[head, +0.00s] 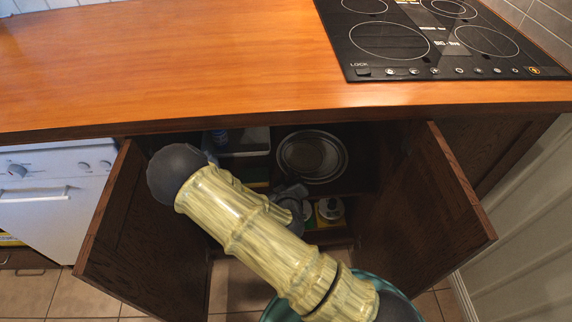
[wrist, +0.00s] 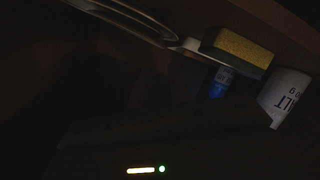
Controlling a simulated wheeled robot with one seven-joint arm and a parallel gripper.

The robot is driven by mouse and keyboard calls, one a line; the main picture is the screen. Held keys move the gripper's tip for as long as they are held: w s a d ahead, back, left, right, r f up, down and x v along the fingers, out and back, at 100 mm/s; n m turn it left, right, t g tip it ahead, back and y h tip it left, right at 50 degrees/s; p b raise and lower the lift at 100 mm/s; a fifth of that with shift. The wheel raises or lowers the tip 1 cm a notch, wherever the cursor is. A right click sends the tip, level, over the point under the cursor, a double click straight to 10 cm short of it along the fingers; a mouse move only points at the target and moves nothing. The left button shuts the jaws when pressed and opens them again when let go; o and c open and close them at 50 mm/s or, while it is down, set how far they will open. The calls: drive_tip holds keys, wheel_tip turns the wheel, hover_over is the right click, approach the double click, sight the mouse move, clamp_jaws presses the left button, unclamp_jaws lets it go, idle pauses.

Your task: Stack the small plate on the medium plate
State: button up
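A round, shiny grey plate (head: 312,154) sits inside the open cabinet on the upper shelf. It shows rings inside its rim, and I cannot tell whether it is one plate or two nested. Curved plate rims (wrist: 128,18) show at the upper left of the wrist view. My arm reaches into the cabinet, and its dark end near my gripper (head: 291,193) is just below and left of the plate. The fingers are hidden in the head view and lost in darkness in the wrist view, so their opening and any contact cannot be told.
Two open cabinet doors (head: 112,230) (head: 432,205) flank my arm. A yellow-green sponge (wrist: 238,50), a blue can (wrist: 221,82) and a white container with lettering (wrist: 287,95) are nearby. The wooden counter (head: 170,60) overhangs the cabinet, with a black cooktop (head: 440,42) at right.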

sight(286, 157)
drive_tip(key=b+x, duration=0.1)
drive_tip(key=x, duration=0.8)
drive_tip(key=shift+w+b, duration=0.25)
drive_tip(key=shift+b, duration=0.15)
clamp_jaws()
drive_tip(key=shift+f, duration=0.1)
